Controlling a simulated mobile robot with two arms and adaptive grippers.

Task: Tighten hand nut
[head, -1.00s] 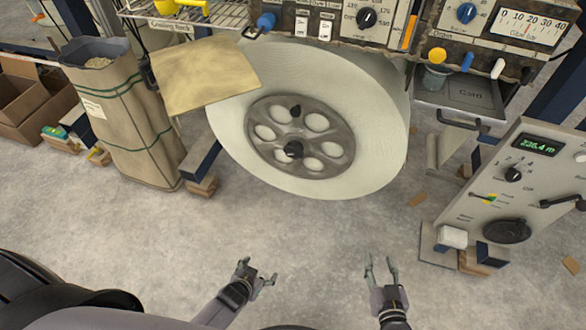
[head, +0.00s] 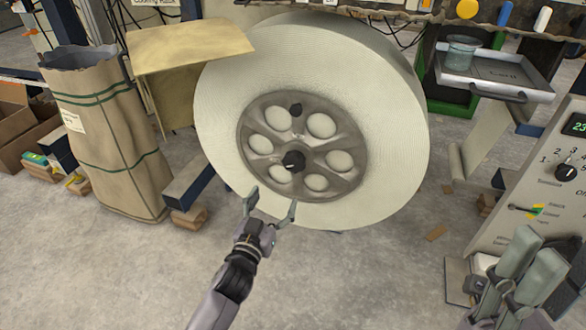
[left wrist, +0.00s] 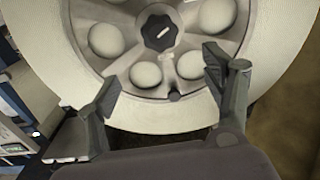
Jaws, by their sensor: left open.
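A large cream tape roll (head: 225,130) stands upright on a grey hub with round holes (head: 262,122). A black lobed hand nut (head: 293,161) sits at the hub's centre. It also shows in the left wrist view (left wrist: 158,33) with a pale mark on its face. A smaller black knob (head: 296,110) is on the hub above it. My left gripper (head: 270,203) is open and empty, below the nut near the roll's lower face. Its fingers also show in the left wrist view (left wrist: 165,75), apart from the nut. My right gripper (head: 540,245) is open at lower right.
A beige sheet (head: 190,47) juts out at the roll's upper left. A brown sack (head: 110,150) stands at left. A tray with a cup (head: 500,75) and a control panel (head: 540,185) are at right.

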